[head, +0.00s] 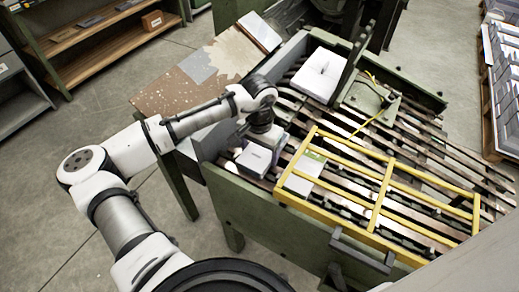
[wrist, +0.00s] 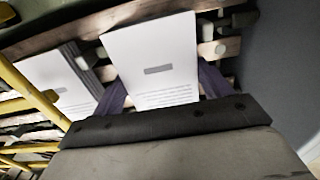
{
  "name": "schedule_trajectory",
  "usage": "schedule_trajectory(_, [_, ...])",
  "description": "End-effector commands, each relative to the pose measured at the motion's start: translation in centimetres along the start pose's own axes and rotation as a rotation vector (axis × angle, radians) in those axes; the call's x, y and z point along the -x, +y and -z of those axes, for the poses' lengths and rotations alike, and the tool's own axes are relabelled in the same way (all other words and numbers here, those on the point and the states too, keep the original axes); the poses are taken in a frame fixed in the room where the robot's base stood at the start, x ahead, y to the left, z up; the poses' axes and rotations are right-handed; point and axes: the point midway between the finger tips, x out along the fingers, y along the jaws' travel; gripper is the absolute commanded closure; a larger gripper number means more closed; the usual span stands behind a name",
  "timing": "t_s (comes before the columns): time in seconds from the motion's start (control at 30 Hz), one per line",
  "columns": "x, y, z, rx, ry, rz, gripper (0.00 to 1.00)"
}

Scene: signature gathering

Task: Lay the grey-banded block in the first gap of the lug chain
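The grey-banded block (wrist: 150,52) is a white, flat-topped block of paper with a short grey bar on its face. In the wrist view my gripper (wrist: 165,88) has a dark finger against each side of it, with no gap that I can make out. The lower finger parts are hidden. In the head view my gripper (head: 262,137) points down over the near left end of the lug chain (head: 418,142), with white block faces (head: 255,158) just below it. I cannot tell whether the block rests on the slats or hangs above them.
A yellow barred guard (head: 377,205) covers the near right part of the chain. A white block (head: 303,175) with a green strip lies under its left end. Another white block (head: 318,75) stands at the back, beside a green upright plate (head: 350,72).

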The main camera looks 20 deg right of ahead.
Motion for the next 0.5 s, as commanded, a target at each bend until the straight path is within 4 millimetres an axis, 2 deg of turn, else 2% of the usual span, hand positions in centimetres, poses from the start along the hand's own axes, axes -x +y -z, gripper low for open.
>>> schedule_trajectory(0.03, [-0.03, 0.00, 0.00, 0.000, 0.000, 0.000, 0.17])
schedule_trajectory(0.17, [-0.03, -0.01, 0.00, 0.000, 0.000, 0.000, 0.01])
schedule_trajectory(0.5, [0.37, -0.04, 0.01, 0.000, 0.000, 0.001, 0.01])
